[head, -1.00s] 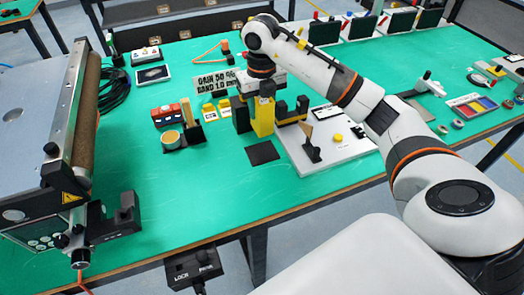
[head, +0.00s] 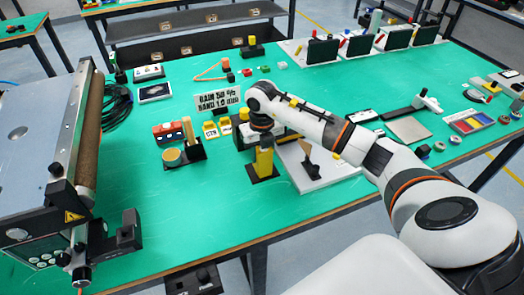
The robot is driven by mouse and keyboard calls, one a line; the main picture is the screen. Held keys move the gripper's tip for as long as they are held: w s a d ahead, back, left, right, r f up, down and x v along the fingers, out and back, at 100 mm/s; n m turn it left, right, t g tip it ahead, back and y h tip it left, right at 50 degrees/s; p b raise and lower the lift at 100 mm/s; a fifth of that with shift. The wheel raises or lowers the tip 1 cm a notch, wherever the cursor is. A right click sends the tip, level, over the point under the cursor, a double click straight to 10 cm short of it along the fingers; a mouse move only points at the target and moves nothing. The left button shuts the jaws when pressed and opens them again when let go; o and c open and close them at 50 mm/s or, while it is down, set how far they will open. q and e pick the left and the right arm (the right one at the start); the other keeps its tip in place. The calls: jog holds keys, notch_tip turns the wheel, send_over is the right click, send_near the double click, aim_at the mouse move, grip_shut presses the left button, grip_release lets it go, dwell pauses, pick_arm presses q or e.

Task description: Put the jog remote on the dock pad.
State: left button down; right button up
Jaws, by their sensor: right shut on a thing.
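The jog remote (head: 264,160) is a yellow upright block. My right gripper (head: 263,143) is shut on its upper part and points straight down. The dock pad (head: 256,178) is a small dark square on the green table. The lower end of the remote is over the pad and hides part of it. I cannot tell whether the remote touches the pad. My left gripper is not in view.
A black holder with a tan cup (head: 171,155) and a red box (head: 168,133) stand to the left. Front table is clear.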

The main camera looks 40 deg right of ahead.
jog(key=shift+f, duration=0.1)
jog(key=o, duration=1.2)
notch_tip(320, 180, up, 12)
jog(key=shift+r+b, duration=0.15)
jog(key=shift+b, duration=0.75)
